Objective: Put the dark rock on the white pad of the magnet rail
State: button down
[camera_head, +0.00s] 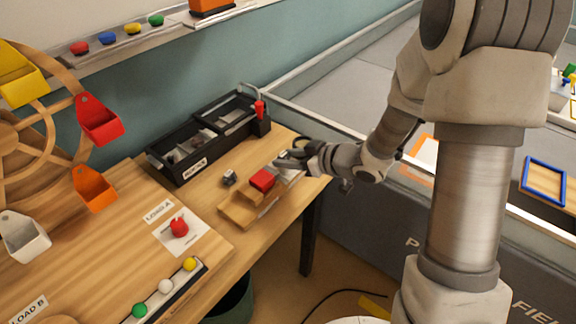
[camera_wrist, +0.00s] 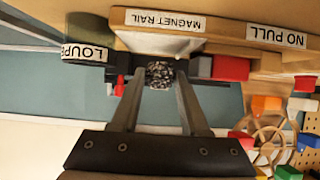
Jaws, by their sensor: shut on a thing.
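The dark speckled rock (camera_wrist: 160,74) is between the fingertips of my gripper (camera_wrist: 158,80), which is shut on it. In the head view my gripper (camera_head: 293,160) is over the far right end of the wooden magnet rail (camera_head: 238,213); the rock cannot be made out there. The rail also shows in the wrist view (camera_wrist: 225,34), which looks upside down. A pale surface, apparently the white pad (camera_wrist: 150,43), lies at the rail's end close to the rock. Whether the rock touches it, I cannot tell. A red block (camera_head: 262,180) sits on the rail, with a grey block (camera_wrist: 200,66) beside it.
A black cylinder labelled LOUPE (camera_wrist: 85,53) stands near the rail's end. A small dark grey object (camera_head: 229,177) lies left of the rail. A black divided box (camera_head: 205,140) stands behind. The table's edge is close on the right.

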jog(key=shift+f, duration=0.75)
